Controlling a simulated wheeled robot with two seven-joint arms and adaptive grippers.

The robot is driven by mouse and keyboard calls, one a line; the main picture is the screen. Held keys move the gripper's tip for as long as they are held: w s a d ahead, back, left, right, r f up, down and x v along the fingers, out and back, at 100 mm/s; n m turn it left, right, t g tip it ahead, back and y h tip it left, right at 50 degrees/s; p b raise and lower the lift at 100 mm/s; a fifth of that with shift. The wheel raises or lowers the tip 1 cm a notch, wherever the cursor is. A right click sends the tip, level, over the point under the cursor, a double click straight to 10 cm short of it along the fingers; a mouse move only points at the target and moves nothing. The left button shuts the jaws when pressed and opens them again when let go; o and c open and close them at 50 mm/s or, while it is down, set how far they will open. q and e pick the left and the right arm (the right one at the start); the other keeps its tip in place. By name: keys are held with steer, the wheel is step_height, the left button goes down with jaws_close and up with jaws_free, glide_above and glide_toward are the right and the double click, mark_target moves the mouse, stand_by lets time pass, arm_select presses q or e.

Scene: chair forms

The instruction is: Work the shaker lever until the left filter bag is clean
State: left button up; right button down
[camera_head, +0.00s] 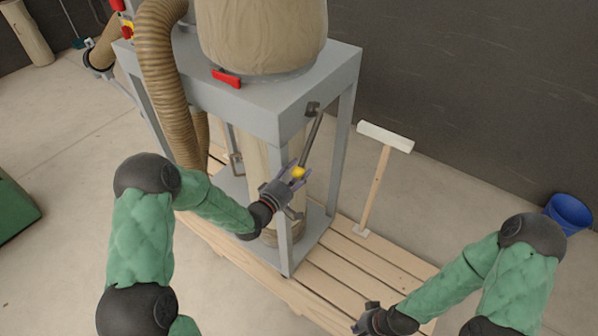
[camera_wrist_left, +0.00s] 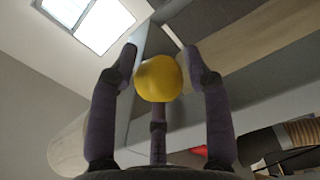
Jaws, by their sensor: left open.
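The shaker lever (camera_head: 312,138) is a dark rod hanging at a slant from a pivot on the grey frame's corner. Its yellow ball knob (camera_head: 299,173) is at the lower end. My left gripper (camera_head: 297,176) is open around the knob. In the left wrist view the knob (camera_wrist_left: 158,78) sits between the spread fingers, with a gap to the finger on each side. A beige filter bag (camera_head: 262,38) stands on top of the frame, its upper part out of view. A lower beige bag (camera_head: 256,155) hangs inside the frame. My right gripper (camera_head: 364,320) is low, partly hidden.
The grey steel frame (camera_head: 285,90) stands on a wooden pallet (camera_head: 345,265). A ribbed brown hose (camera_head: 160,80) runs down its left side. A white-headed mallet-like tool (camera_head: 385,137) stands to the right. A blue bucket (camera_head: 568,213) is far right.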

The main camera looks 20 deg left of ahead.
arm_select(q)
steer(key=shift+w+d, duration=0.1)
steer(key=shift+w, duration=0.15)
jaws_close()
steer(key=s+a+r+g+y+p, duration=0.1)
steer(key=s+a+r+g+p, duration=0.1)
steer(key=s+r+p, duration=0.3)
steer(key=g+p, duration=0.1)
steer(key=p, duration=0.3)
steer(key=shift+r, duration=0.35)
